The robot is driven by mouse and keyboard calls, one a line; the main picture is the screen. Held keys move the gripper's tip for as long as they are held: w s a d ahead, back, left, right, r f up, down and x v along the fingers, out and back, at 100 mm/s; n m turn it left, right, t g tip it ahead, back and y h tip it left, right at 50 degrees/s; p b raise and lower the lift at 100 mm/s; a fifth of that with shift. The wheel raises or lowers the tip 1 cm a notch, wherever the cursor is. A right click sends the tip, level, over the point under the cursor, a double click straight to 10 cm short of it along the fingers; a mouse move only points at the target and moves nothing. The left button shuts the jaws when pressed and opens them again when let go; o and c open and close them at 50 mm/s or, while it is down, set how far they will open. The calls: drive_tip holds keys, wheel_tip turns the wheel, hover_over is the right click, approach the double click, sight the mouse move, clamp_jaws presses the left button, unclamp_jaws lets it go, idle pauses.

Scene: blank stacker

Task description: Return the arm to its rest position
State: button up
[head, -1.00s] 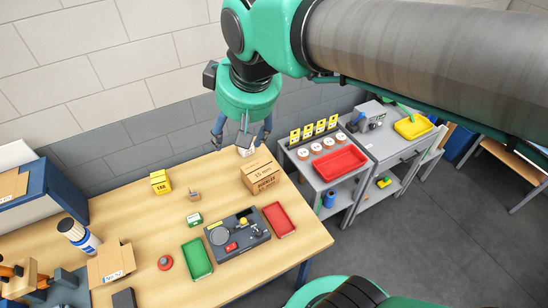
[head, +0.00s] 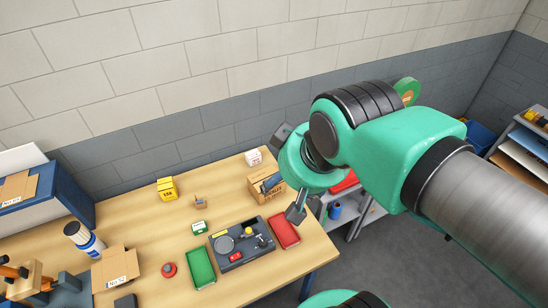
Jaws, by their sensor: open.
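My green arm reaches in from the right in the head view. My gripper (head: 299,208) points down over the right edge of the wooden table, just right of the cardboard box (head: 262,188) and above the red tray (head: 284,229). Its jaws are open and I see nothing between them. One finger shows clearly, while the other is partly hidden by the wrist.
The wooden table (head: 137,219) holds a dark fixture (head: 240,243), a green tray (head: 201,267), a yellow box (head: 167,189), a white box (head: 253,157) and an open carton (head: 116,267).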

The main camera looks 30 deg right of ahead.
wheel_tip(320, 180, down, 16)
drive_tip(key=b, duration=1.5)
drive_tip(key=shift+r, duration=0.25)
